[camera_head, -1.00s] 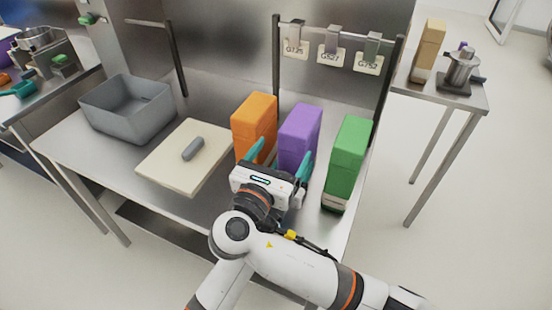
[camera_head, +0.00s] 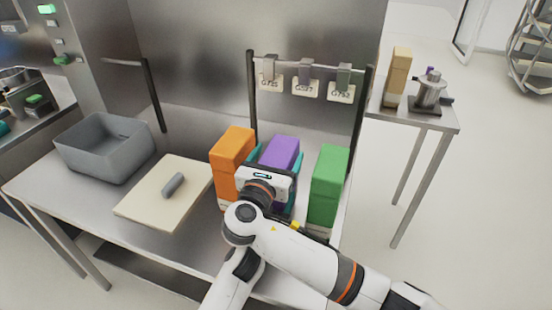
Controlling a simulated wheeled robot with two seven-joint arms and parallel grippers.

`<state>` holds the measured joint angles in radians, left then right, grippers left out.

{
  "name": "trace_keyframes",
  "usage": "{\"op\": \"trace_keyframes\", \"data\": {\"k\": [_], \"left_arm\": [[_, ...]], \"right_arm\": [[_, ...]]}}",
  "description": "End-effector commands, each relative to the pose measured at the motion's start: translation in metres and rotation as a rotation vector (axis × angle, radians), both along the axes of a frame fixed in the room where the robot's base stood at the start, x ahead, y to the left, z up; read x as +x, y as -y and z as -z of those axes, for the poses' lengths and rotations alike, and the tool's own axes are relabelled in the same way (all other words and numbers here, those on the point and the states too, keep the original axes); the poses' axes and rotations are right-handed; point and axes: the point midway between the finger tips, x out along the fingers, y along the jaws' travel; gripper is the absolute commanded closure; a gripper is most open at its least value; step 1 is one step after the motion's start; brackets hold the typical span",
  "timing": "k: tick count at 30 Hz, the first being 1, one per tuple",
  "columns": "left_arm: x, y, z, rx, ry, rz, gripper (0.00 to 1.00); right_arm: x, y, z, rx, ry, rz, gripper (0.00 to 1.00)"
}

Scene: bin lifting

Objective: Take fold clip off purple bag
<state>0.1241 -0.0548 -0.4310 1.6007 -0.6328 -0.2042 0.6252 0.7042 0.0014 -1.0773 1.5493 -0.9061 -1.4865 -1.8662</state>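The purple bag (camera_head: 284,146) stands upright on the metal table between an orange bag (camera_head: 232,155) and a green bag (camera_head: 328,185). My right gripper (camera_head: 276,158) is in front of it, with teal fingers spread apart, one along each side of the bag. I cannot tell whether the fingers touch the bag. The gripper body hides the bag's lower front, and no fold clip shows on the part of the bag in view. My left gripper is out of view.
A cream board (camera_head: 155,207) with a small grey bar (camera_head: 173,185) lies left of the bags. A grey bin (camera_head: 105,150) stands farther left. A rail (camera_head: 310,67) with hanging label cards is behind the bags. A side table (camera_head: 415,118) is at the right.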

Motion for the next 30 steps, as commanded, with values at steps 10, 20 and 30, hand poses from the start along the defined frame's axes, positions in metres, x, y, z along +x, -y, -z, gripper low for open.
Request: {"op": "trace_keyframes", "data": {"k": [10,20,30], "left_arm": [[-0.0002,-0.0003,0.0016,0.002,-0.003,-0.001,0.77],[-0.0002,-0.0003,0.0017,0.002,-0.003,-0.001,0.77],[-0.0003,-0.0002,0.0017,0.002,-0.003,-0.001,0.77]], "right_arm": [[-0.0002,-0.0002,-0.0001,0.000,0.000,0.000,0.67],[-0.0003,-0.0002,-0.0001,0.000,0.001,0.000,0.68],[-0.0002,-0.0004,-0.0077,0.002,0.001,-0.001,0.68]]}}
